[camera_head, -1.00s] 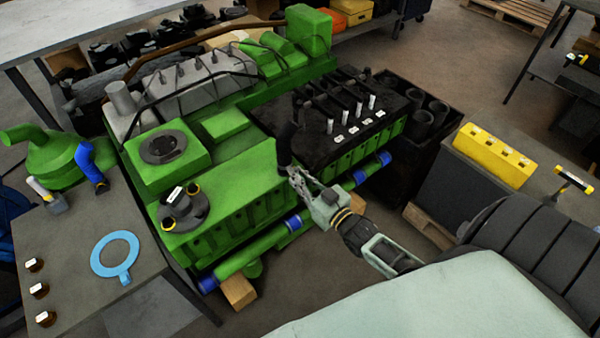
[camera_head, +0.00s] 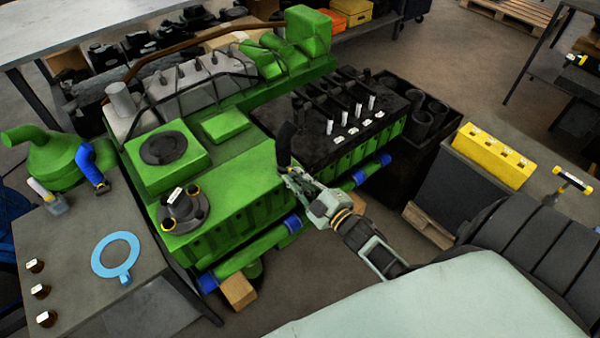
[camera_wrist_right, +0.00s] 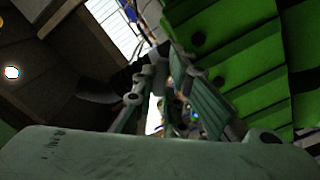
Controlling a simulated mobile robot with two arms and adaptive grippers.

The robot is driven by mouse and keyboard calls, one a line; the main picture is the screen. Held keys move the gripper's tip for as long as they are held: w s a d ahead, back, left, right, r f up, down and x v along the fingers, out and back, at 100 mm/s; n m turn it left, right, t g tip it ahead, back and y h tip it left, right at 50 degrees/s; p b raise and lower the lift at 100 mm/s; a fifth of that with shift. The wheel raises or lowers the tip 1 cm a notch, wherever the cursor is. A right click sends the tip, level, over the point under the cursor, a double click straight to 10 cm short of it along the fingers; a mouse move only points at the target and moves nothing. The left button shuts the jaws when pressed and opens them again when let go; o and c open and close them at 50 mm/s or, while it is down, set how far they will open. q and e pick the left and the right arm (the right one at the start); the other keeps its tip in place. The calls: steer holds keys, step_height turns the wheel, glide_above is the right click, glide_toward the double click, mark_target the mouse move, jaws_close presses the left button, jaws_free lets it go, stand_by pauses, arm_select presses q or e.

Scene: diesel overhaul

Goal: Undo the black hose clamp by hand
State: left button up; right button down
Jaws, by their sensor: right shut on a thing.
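A black hose (camera_head: 285,144) stands upright at the front edge of the green engine (camera_head: 232,190), right of its middle. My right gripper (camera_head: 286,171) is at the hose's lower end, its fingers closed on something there. The black hose clamp is too small and too covered by the fingers to make out separately. In the right wrist view my two fingers (camera_wrist_right: 170,62) reach up beside the green ribbed engine side, with a dark shape at their tips. My left gripper is not in view.
Blue-banded green pipes (camera_head: 265,243) run low along the engine's front. A grey table (camera_head: 75,245) with a light blue ring (camera_head: 115,258) stands at left. A dark crate (camera_head: 408,150) and a yellow block (camera_head: 493,155) are at right. Floor shows below the engine front.

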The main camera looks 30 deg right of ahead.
steer(key=shift+w+n, duration=0.1)
steer(key=shift+n, duration=0.4)
steer(key=c, duration=1.8)
jaws_free()
steer(key=shift+w+a, duration=0.1)
steer(key=s+d, duration=0.1)
steer(key=s, duration=1.1)
